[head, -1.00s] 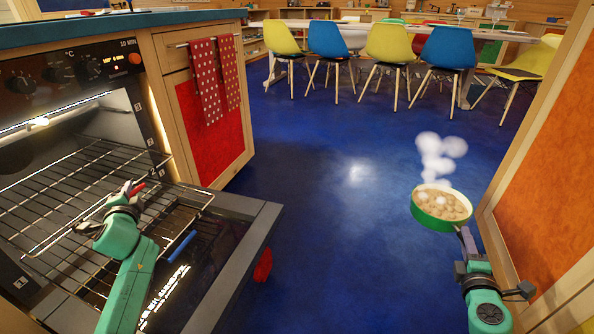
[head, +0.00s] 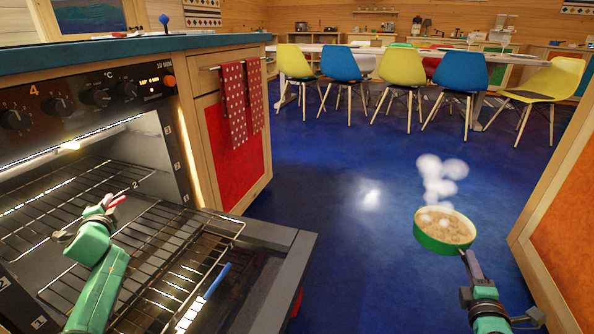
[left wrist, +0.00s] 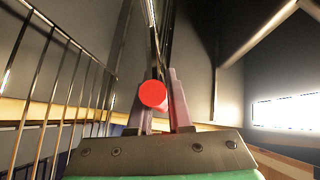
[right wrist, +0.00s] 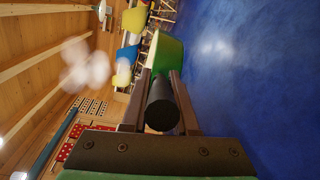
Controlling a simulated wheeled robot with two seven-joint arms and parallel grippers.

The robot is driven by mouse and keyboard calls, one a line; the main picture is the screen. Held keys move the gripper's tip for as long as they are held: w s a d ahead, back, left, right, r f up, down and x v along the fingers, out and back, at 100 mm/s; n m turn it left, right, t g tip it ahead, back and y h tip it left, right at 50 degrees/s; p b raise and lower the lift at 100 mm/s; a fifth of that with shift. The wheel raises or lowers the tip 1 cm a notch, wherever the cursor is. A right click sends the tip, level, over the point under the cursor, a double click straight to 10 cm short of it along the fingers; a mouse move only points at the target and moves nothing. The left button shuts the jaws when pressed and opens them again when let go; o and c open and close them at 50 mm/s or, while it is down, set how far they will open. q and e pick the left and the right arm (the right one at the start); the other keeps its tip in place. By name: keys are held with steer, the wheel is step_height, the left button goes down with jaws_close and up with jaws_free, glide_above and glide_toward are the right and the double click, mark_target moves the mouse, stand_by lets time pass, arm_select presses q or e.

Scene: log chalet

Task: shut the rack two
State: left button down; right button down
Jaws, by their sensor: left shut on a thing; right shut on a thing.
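The oven (head: 182,150) stands open at the left. Its upper wire rack (head: 50,215) has a red handle (head: 114,200) and lies mostly within the oven opening; a "2" shows beside its front corner. My left gripper (head: 108,207) is shut on that handle; its round red end (left wrist: 153,95) shows between the fingers in the left wrist view. A lower rack (head: 222,240) with a blue handle (head: 217,281) sticks out over the lowered oven door. My right gripper (head: 470,262) is shut on the dark handle (right wrist: 162,105) of a green pan (head: 444,232) with steaming, lumpy brownish food, held above the floor.
The lowered oven door (head: 285,270) juts out over the floor in front of me. A cabinet with a red panel (head: 240,168) and spotted towels (head: 233,103) stands beside the oven. An orange-panelled cabinet (head: 565,220) is close at the right. Blue floor (head: 340,215) between is clear; chairs and a table stand farther back.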

arm_select(q)
steer(key=shift+a+r, duration=0.15)
arm_select(e)
steer(key=shift+r, duration=0.25)
arm_select(q)
steer(key=c, duration=1.3)
jaws_free()
steer(key=o, duration=0.5)
steer(key=shift+a, duration=0.1)
steer(key=shift+c, duration=0.2)
arm_select(e)
steer(key=shift+w, duration=0.1)
steer(key=shift+r+p, duration=0.25)
steer(key=shift+p, duration=0.05)
step_height(320, 180, up, 5)
steer(key=p, duration=0.5)
steer(key=shift+r, duration=0.3)
arm_select(q)
steer(key=v, duration=1.2)
